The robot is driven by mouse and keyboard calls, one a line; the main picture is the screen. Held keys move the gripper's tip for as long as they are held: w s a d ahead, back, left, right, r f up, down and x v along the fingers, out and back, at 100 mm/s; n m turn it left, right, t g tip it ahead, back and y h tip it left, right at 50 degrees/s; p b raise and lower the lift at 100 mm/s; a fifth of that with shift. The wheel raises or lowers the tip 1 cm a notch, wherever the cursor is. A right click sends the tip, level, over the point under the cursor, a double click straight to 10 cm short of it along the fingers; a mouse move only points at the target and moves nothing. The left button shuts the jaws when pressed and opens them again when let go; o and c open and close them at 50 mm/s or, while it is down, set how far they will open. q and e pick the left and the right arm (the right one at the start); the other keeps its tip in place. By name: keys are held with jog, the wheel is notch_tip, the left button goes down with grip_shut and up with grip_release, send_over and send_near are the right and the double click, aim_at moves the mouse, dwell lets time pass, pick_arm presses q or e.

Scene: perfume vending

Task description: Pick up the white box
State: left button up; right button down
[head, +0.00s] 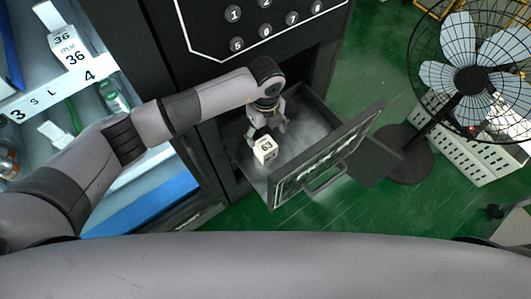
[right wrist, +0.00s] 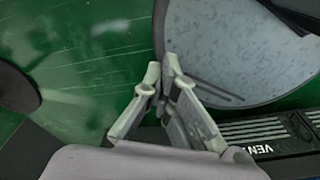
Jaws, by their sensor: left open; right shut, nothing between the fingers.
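The white box (head: 265,149), a small cube with black marking on its face, is in the open drawer (head: 306,130) of the black vending machine. My left gripper (head: 267,130) reaches down into the drawer, right behind the box in the head view. Its fingers are open beside the box; whether they touch it I cannot tell. My right gripper (right wrist: 160,85) shows in the right wrist view, shut and empty, over the green floor. The box is not in that view.
The drawer front with its handle (head: 325,178) stands out from the machine. Numbered buttons (head: 264,31) are above. A shelf with goods (head: 57,67) is at left. A fan (head: 468,80) and a white crate (head: 470,150) stand at right on green floor.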

aim_at(265, 144)
pick_arm(q)
notch_tip(265, 144, down, 4)
jog(key=shift+r+b, duration=0.1)
jog(key=shift+b, duration=0.8)
jog(key=shift+f+b, duration=0.4)
jog(key=shift+f, duration=0.1)
notch_tip(265, 144, down, 5)
jog(key=b, duration=0.3)
jog(key=shift+r+b, duration=0.15)
jog(key=shift+b, duration=0.15)
pick_arm(e)
notch_tip(265, 144, down, 7)
jog(key=d, duration=0.1)
jog(key=shift+w, duration=0.45)
pick_arm(q)
jog(key=shift+r, duration=0.1)
jog(key=shift+c, duration=0.6)
pick_arm(e)
jog(key=shift+d, duration=0.1)
pick_arm(q)
jog(key=c, duration=1.1)
pick_arm(e)
jog(key=shift+a, duration=0.25)
pick_arm(q)
jog(key=shift+r, duration=0.1)
jog(key=shift+c, duration=0.2)
